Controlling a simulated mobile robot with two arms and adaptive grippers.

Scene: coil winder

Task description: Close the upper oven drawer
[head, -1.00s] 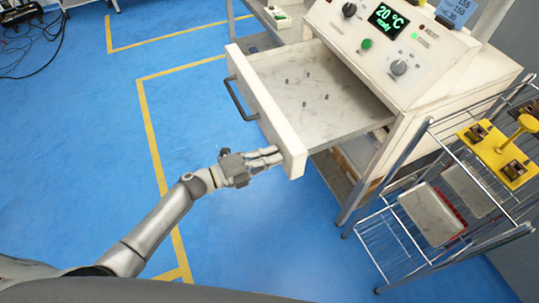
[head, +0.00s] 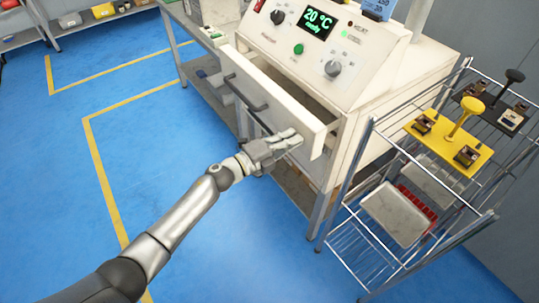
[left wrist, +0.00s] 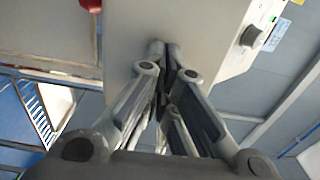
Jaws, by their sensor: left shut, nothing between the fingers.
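The upper oven drawer (head: 285,103) is white with a dark bar handle (head: 247,103). It stands partly out of the white oven (head: 382,75), with a narrow gap into its inside along the top. My left gripper (head: 296,138) is shut and empty, with its fingers at the drawer front, right of the handle near the right end. In the left wrist view the shut fingertips (left wrist: 165,46) lie against or just before a pale panel (left wrist: 122,28); I cannot tell if they touch. My right gripper is not in view.
A wire rack cart (head: 345,205) stands close to the right, holding trays (head: 397,215) and a yellow fixture (head: 452,140). The oven rests on a metal-legged bench (head: 322,215). The blue floor (head: 60,190) at left is clear.

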